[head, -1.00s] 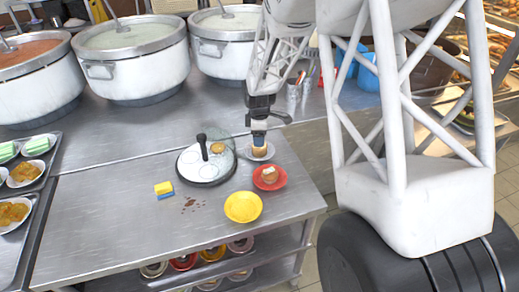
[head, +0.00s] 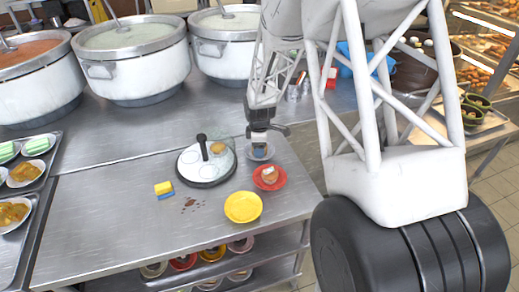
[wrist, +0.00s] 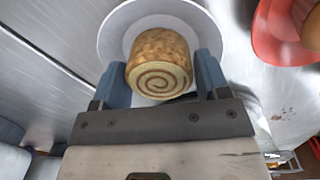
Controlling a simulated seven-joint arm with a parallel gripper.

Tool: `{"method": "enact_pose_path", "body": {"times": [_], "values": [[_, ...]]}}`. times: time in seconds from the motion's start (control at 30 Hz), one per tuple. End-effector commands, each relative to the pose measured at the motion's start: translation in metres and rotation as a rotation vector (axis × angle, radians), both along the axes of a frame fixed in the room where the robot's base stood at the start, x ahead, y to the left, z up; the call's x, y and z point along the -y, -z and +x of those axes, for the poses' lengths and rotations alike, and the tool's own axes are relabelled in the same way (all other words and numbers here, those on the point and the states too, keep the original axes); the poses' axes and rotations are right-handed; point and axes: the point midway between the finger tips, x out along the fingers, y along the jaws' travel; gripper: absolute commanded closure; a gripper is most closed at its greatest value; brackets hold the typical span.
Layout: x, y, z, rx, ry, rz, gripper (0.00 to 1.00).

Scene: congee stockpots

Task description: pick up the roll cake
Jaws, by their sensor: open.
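The roll cake (wrist: 158,65), a brown roll with a spiral end, sits on a white plate (wrist: 112,38) in the wrist view. My gripper (wrist: 161,66) is open, with one blue finger on each side of the cake. The right finger looks very close to the cake; I cannot tell whether it touches. In the head view, my gripper (head: 259,143) is low over the white plate (head: 261,156) at the counter's back right. There it mostly hides the cake.
A red plate (head: 279,183) with a pastry is close by at front right. Large stockpots (head: 132,62) stand behind. The counter's front left is clear.

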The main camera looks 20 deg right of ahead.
Motion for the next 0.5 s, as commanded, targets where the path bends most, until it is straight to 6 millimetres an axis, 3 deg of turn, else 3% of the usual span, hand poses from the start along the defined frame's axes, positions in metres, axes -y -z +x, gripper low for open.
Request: {"method": "enact_pose_path", "body": {"times": [0.17,0.5], "values": [[0.0001,0.0108,0.0004,0.001,0.000,0.000,0.31],[0.0000,0.0137,-0.0010,-0.003,0.000,0.000,0.31]]}}
